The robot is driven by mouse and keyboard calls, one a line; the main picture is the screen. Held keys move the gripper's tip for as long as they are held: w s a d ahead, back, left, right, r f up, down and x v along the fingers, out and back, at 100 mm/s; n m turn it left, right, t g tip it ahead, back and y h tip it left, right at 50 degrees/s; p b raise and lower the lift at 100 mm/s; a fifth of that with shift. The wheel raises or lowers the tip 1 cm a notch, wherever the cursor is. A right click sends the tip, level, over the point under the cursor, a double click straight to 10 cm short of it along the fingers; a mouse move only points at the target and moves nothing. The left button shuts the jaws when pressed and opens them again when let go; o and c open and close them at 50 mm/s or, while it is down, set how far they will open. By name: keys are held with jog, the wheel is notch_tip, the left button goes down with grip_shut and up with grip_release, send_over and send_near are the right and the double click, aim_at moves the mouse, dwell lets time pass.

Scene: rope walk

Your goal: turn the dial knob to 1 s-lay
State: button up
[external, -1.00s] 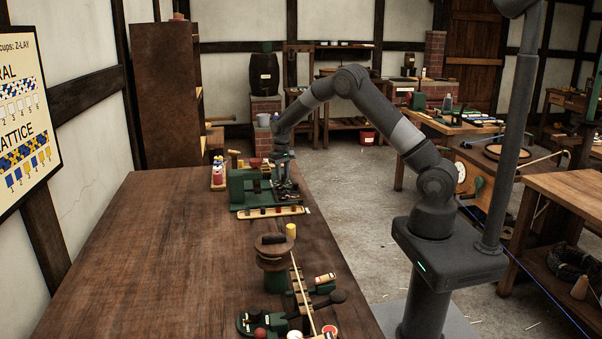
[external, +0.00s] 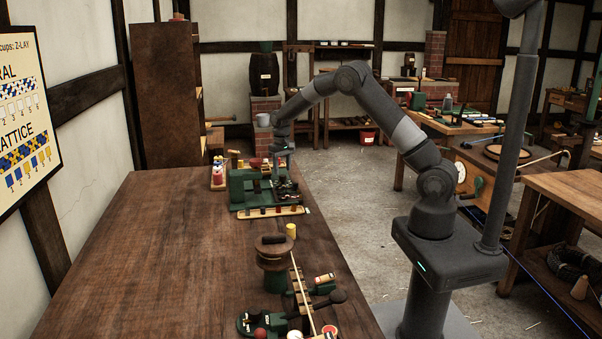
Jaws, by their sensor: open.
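A green machine (external: 243,188) stands on the far right part of the long wooden bench in the external view. Dark small parts (external: 288,190) sit at its right side. The dial knob and its markings are too small to tell apart here. My gripper (external: 284,176) points down at the machine's right side, just above the dark parts. It is open, and I see nothing held in it. Whether its fingers touch anything cannot be told at this size.
A light tray (external: 270,211) with small pieces lies before the machine. A yellow cylinder (external: 291,231), a round wooden stand (external: 273,262) and green tools (external: 262,323) are nearer on the bench (external: 165,250). The bench's left and middle are clear.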

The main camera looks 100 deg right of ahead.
aim_at(282, 175)
notch_tip(282, 175, up, 8)
jog(key=shift+f, duration=0.15)
dwell(0.3)
